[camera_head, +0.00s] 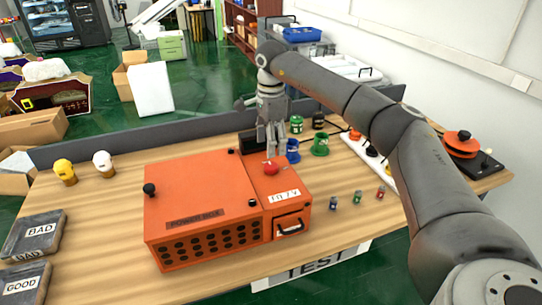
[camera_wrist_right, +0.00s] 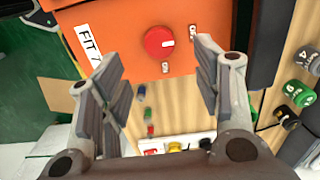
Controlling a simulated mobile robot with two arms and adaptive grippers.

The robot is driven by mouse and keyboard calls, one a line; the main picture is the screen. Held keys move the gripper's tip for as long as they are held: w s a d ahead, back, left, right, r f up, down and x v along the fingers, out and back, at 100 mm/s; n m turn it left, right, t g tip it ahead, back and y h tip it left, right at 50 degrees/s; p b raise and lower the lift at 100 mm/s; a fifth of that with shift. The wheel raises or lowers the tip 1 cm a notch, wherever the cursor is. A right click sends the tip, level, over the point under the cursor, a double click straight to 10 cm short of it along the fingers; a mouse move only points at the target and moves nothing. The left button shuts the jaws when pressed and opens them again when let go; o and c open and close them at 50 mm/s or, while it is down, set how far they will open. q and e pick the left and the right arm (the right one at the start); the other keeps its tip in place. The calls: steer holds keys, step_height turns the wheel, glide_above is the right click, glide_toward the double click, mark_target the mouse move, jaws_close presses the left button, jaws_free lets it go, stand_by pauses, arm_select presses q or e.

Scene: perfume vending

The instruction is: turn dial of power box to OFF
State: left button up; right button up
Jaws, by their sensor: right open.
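The orange power box (camera_head: 200,185) stands on the wooden table in the head view. Its round red dial (camera_head: 271,168) is on the top of the right-hand section. My right gripper (camera_head: 273,150) points down just behind and above the dial. In the right wrist view the dial (camera_wrist_right: 159,42), with a short white mark at its right side, lies beyond the open fingers of the right gripper (camera_wrist_right: 155,65). The fingers are spread wide with nothing between them, apart from the dial. My left gripper is out of view.
Green and blue spools (camera_head: 319,145) stand right of the gripper. Several small coloured pieces (camera_head: 357,196) lie right of the box. A white strip (camera_head: 366,153) and a black-and-orange device (camera_head: 462,143) are further right. BAD and GOOD trays (camera_head: 33,234) lie at left.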

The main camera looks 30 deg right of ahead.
steer(key=shift+r, duration=2.4)
steer(key=shift+f, duration=0.1)
